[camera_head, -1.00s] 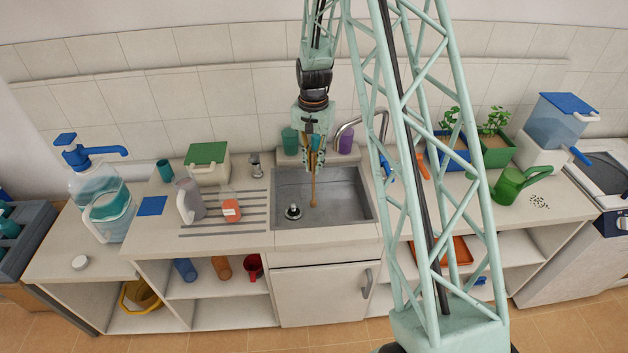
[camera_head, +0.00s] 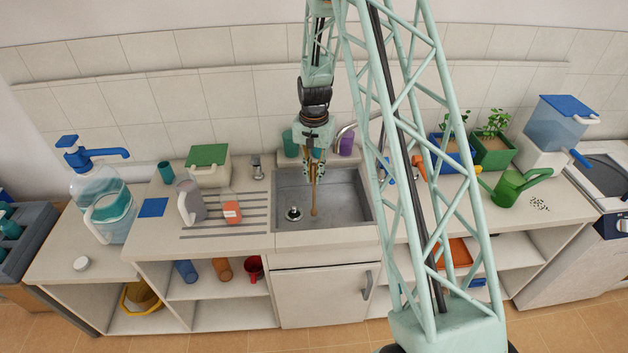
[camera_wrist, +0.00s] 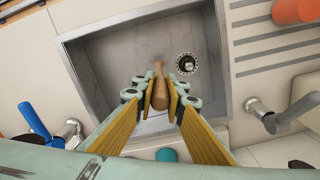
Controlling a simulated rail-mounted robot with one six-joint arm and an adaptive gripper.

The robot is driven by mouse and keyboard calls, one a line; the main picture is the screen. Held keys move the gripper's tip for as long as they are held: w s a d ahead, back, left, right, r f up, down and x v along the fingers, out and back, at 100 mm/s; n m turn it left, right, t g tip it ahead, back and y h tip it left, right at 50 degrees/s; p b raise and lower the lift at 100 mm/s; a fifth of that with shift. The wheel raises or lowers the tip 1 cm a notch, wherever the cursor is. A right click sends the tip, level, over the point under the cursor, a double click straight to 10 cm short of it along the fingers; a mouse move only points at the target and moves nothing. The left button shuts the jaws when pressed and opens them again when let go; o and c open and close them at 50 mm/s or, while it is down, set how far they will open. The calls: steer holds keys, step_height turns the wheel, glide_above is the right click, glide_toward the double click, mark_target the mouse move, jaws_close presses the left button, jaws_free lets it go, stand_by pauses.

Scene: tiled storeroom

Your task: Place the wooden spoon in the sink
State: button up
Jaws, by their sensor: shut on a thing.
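The wooden spoon (camera_head: 314,198) is brown and hangs roughly upright from my gripper (camera_head: 314,172), its lower end within the outline of the sink. My gripper is shut on it. In the wrist view the spoon (camera_wrist: 160,93) sits between the fingertips (camera_wrist: 161,98), with its far end over the basin. The sink (camera_head: 352,211) is a grey metal basin, and its wall also shows in the wrist view (camera_wrist: 85,85). I cannot tell whether the spoon touches the sink floor. A drain with a plug (camera_head: 293,213) is at the basin's left.
A curved faucet (camera_head: 345,130) stands behind the sink. Teal and purple cups (camera_head: 346,146) are at the back. Left are a grey pitcher (camera_head: 190,202), an orange cup (camera_head: 232,212) and a green-lidded box (camera_head: 207,155). Right are plants and a green watering can (camera_head: 509,187).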

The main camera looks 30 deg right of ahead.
mark_target(314, 164)
steer(key=shift+f, duration=1.2)
steer(key=o, duration=0.7)
steer(key=shift+o, duration=0.2)
steer(key=shift+r+b, duration=0.5)
steer(key=shift+r, duration=5.65)
